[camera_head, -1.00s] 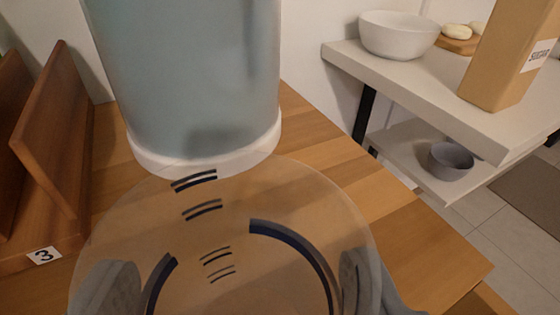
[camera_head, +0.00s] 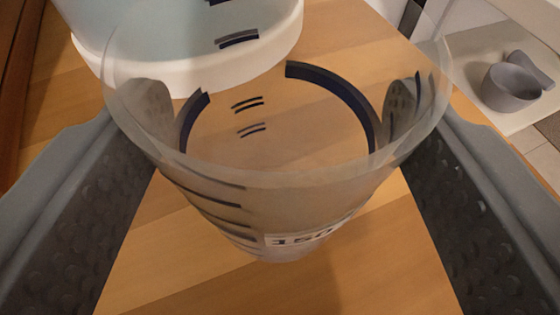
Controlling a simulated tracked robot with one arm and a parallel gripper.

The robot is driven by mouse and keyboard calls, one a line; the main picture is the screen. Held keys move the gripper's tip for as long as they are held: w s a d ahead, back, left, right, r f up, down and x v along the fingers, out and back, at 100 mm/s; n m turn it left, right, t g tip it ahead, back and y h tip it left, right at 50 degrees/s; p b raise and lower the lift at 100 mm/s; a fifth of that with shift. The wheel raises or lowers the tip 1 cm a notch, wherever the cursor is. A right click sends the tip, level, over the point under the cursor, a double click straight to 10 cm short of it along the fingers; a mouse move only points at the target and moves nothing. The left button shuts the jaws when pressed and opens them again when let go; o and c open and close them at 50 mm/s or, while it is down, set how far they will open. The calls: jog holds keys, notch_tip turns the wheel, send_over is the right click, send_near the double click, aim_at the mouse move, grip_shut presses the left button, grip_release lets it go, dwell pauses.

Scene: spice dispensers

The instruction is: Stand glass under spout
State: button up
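A clear glass (camera_head: 265,215) with dark bands and a "150" label fills the middle of the view, its wide rim toward me. My gripper (camera_head: 278,105) is shut on the glass, with one grey finger against each side; both fingertips show through the clear wall. Whether the bottom of the glass touches the wooden top is not clear. Behind it, at the upper left, is the white-rimmed lower end of a pale blue container (camera_head: 95,25), partly seen through the glass. No spout is visible.
The wooden counter (camera_head: 205,265) lies under the glass and is bare around it. A darker wooden part (camera_head: 15,95) stands at the left edge.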

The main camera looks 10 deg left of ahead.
jog(key=o, duration=1.2)
jog(key=shift+c, duration=0.2)
jog(key=shift+r, duration=0.1)
jog(key=shift+s+d+r, duration=0.1)
jog(key=shift+s, duration=0.15)
jog(key=p+v, duration=0.2)
jog(key=v, duration=0.9)
jog(key=shift+s+p, duration=0.3)
jog(key=shift+p, duration=0.1)
